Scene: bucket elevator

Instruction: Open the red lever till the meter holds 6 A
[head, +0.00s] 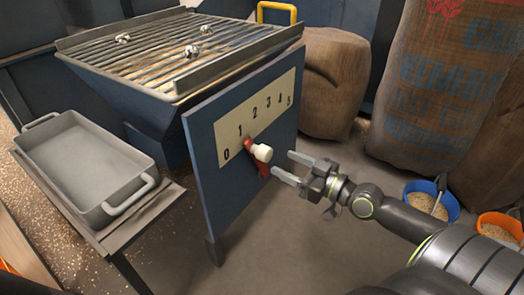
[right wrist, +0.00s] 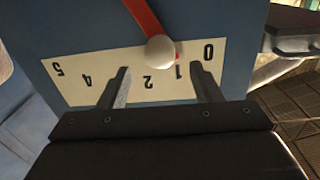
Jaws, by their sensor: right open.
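The red lever (head: 259,168) with a white knob (head: 263,152) sits on a blue panel (head: 225,195) with a pale scale (head: 243,126) marked 0 to 5. Its red tip shows close to the 1. In the right wrist view the picture is upside down; the red lever (right wrist: 141,14) and white knob (right wrist: 161,50) show there too. My right gripper (head: 282,162) is open and empty, just right of the knob, pointing at the panel. In the wrist view its fingers (right wrist: 160,68) stand either side of the knob, apart from it. No ammeter is in view. My left gripper is not in view.
A hopper with a bar grate (head: 175,48) stands behind the panel, with a few shiny lumps on it. A grey tray (head: 85,160) rests on a stand at left. Sacks (head: 440,85) stand behind; blue (head: 432,197) and orange (head: 500,226) grain buckets are at right.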

